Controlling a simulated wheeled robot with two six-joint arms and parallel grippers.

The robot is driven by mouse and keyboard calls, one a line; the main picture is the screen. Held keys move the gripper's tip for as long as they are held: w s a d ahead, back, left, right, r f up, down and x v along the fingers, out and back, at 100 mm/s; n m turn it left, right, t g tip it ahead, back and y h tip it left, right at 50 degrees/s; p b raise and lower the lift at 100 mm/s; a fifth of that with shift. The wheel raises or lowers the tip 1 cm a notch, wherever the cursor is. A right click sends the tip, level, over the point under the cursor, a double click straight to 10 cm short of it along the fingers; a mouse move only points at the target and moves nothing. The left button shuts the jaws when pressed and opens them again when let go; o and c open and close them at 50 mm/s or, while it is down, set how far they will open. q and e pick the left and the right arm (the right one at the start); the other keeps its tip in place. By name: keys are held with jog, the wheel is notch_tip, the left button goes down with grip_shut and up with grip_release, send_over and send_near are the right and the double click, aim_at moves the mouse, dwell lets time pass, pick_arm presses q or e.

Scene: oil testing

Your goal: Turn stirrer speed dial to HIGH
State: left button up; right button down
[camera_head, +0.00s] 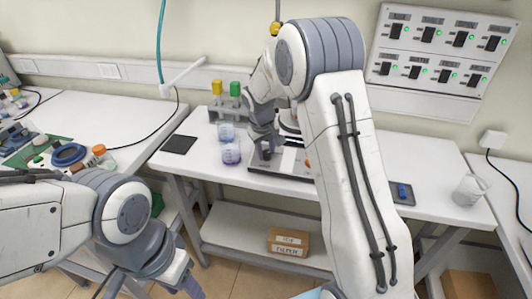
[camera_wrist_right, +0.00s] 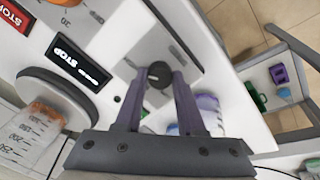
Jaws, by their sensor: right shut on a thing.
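The stirrer (camera_head: 262,181) is a white and dark unit on the middle table. Its black round dial (camera_wrist_right: 159,72) shows in the right wrist view, between the two purple fingers of my right gripper (camera_wrist_right: 158,82). The fingers are shut on the dial's sides. In the head view my right gripper (camera_head: 265,150) reaches down to the front left of the stirrer, and my arm hides much of the unit. I cannot read the dial's setting.
A beaker with purple liquid (camera_head: 231,154) stands close left of the stirrer. A black pad (camera_head: 179,144) lies further left. A rack with yellow and green tops (camera_head: 228,100) stands behind. A white jug (camera_head: 468,190) stands at right.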

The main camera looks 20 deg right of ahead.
dwell(0.4)
jog(key=c, duration=0.5)
grip_release()
jog(key=shift+r, duration=0.1)
jog(key=b+v, duration=0.1)
jog(key=v, duration=0.9)
jog(key=shift+r, duration=0.2)
